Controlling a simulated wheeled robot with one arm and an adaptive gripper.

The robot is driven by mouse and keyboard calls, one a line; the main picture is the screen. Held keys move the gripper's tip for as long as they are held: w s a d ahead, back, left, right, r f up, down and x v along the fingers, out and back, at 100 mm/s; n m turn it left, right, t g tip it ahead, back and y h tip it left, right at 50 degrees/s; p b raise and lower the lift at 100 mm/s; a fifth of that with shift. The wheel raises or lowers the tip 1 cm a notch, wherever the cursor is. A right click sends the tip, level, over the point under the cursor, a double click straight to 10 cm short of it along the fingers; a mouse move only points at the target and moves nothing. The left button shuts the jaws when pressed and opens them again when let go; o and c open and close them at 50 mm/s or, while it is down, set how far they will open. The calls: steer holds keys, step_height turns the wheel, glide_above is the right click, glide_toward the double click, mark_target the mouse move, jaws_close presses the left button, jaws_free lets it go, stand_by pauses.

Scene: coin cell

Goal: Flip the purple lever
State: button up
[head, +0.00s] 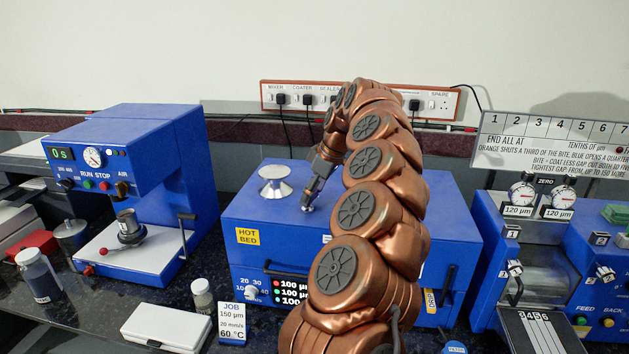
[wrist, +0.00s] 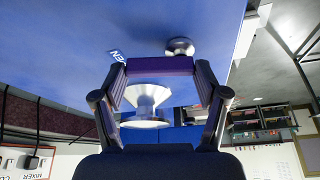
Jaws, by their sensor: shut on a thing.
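The purple lever shows in the wrist view as a purple bar (wrist: 160,66) spanning the space between my fingertips. My gripper (wrist: 162,75) is shut on it, one finger at each end. In the head view my gripper (head: 309,200) points down at the top of the blue hot bed box (head: 250,208), near its middle. I cannot make out the lever in the head view, where my gripper and arm cover that area.
A silver spool-shaped piece (head: 275,181) stands on the hot bed's top, left of my gripper; it also shows in the wrist view (wrist: 147,98). A silver knob (wrist: 180,47) is close to the bar. A blue press (head: 150,150) stands left, a gauged blue machine (head: 540,240) right.

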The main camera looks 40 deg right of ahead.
steer(key=shift+w+n+g+y+p, duration=0.2)
steer(key=shift+n+p, duration=0.3)
steer(key=shift+n, duration=0.2)
steer(key=shift+w+n+g+y+p, duration=0.1)
steer(key=shift+n+y+p, duration=0.1)
steer(key=shift+n+p, duration=0.4)
steer(key=shift+a+n, duration=0.1)
steer(key=shift+n, duration=0.2)
steer(key=o, duration=1.2)
steer(key=shift+c, duration=0.2)
steer(key=v, duration=0.7)
steer(key=shift+r, duration=0.2)
steer(key=shift+s, duration=0.1)
